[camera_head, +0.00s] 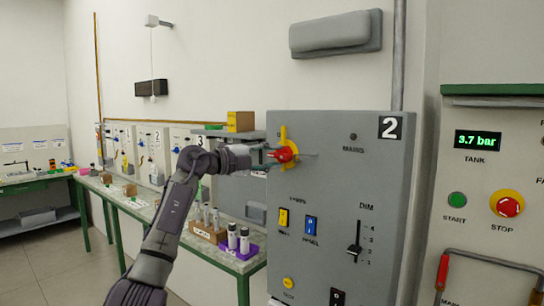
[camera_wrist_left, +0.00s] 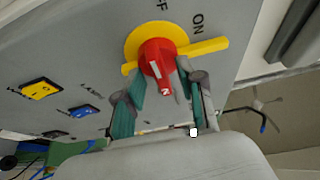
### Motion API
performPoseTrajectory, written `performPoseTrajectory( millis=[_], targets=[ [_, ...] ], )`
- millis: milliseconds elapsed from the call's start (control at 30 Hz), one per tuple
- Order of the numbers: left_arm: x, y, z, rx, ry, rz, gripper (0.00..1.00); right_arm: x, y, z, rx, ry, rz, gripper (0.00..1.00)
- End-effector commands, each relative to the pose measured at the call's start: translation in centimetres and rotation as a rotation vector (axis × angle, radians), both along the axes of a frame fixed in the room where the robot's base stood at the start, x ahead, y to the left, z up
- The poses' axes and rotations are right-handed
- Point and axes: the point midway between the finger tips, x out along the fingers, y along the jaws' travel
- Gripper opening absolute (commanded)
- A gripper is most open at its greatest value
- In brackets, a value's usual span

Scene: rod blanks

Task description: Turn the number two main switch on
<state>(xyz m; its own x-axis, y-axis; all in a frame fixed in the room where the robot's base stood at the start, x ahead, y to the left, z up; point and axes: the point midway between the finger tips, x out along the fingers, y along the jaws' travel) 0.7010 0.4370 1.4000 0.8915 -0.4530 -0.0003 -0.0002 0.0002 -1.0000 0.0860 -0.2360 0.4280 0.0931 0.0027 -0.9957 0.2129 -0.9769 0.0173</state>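The number two main switch is a red knob (camera_head: 283,155) on a yellow plate with a long yellow bar, high on the grey panel (camera_head: 373,160) marked 2. The wrist view shows the red knob (camera_wrist_left: 156,60) with the yellow bar (camera_wrist_left: 205,46) running past it toward the right, near the word ON. OFF is partly cut off at the top edge. My left gripper (camera_head: 268,157) is at the knob, with its teal fingers (camera_wrist_left: 161,78) on either side. Whether they press on it I cannot tell. My right gripper is not in view.
The panel has a yellow switch (camera_head: 284,217), a blue switch (camera_head: 311,226) and a DIM slider (camera_head: 355,242) below. To the right is a panel with a red stop button (camera_head: 508,205). A green-legged bench (camera_head: 235,262) with bottles stands at the left.

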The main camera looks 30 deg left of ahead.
Motion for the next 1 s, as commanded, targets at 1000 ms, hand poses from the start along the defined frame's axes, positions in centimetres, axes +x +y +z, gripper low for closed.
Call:
performPoseTrajectory(
  millis=[1000],
  targets=[
    [0.0,-1.2,0.3,0.092,-0.004,-0.002,0.00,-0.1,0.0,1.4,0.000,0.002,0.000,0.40]
  ],
)
